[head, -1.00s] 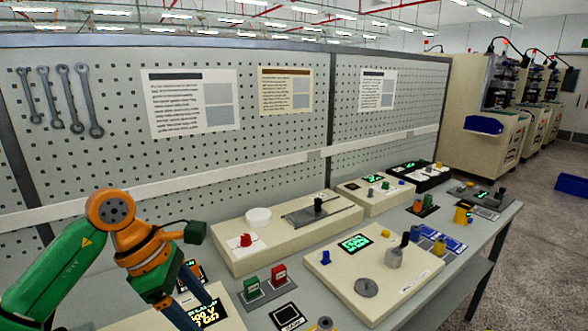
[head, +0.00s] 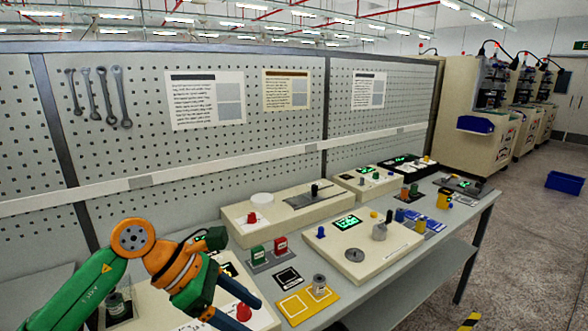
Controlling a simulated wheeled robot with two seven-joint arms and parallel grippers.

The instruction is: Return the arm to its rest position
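My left arm, green and orange, comes in from the lower left of the head view. Its gripper (head: 250,316) points down and right over the near end of the bench. The two dark blue fingers are apart, with no object clearly held between them. A red knob (head: 243,311) shows in the gap between the fingertips, apparently on the panel below; I cannot tell whether they touch it. My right arm and gripper are out of view.
The bench (head: 387,285) carries cream control panels (head: 362,265), red and green buttons (head: 280,245), and a yellow pad (head: 295,307) with a metal spindle (head: 319,283). A pegboard (head: 150,160) stands behind.

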